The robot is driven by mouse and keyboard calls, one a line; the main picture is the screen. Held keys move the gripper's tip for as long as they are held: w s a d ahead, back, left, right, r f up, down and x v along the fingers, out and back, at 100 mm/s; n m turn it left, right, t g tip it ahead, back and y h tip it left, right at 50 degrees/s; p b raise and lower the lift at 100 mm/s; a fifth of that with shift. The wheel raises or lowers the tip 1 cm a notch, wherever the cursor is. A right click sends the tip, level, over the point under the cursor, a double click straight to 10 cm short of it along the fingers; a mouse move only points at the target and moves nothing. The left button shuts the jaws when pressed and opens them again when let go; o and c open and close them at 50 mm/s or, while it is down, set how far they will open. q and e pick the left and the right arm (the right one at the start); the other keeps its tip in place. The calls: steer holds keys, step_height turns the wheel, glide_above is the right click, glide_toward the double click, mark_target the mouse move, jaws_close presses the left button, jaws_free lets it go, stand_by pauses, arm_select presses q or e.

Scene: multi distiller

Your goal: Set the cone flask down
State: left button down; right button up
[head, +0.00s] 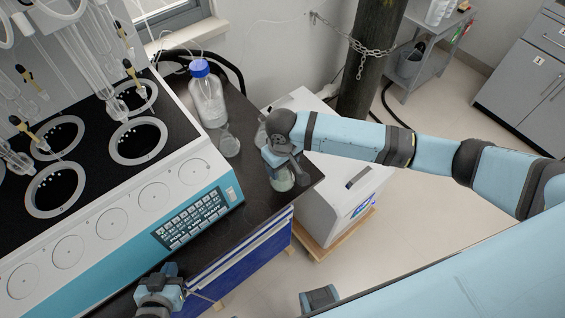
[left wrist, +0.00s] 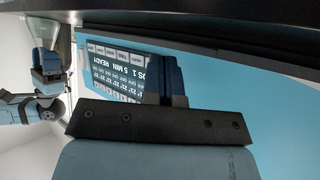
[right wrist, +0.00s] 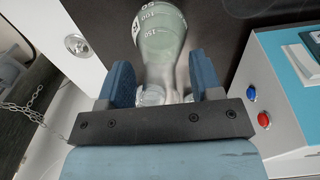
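The cone flask (right wrist: 163,30) is clear glass with graduation marks and a pale greenish content.
A second conical flask (head: 228,145) and a blue-capped bottle (head: 208,98) stand on the bench left of the held flask. The distiller (head: 110,215) with its keypad (head: 190,216) fills the left. A white box unit (head: 345,205) stands right of the bench, beside a chained cylinder (head: 371,50).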

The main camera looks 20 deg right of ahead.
arm_select(q)
steer(key=shift+f, duration=0.25)
arm_select(e)
step_height(320, 180, up, 12)
steer(key=s+a+f+t+y, duration=0.4)
steer(key=a+f+y, duration=0.25)
steer(key=f, duration=0.25)
steer(key=s+d+f+t+h, duration=0.3)
steer(key=s+d+f+t, duration=0.4)
steer(key=s+d, duration=0.4)
steer(key=shift+s+d+f+m, duration=0.15)
steer(key=shift+s+f+m, duration=0.25)
steer(key=shift+s+f, duration=0.4)
steer(key=shift+s+r, duration=0.1)
steer(key=shift+r, duration=0.05)
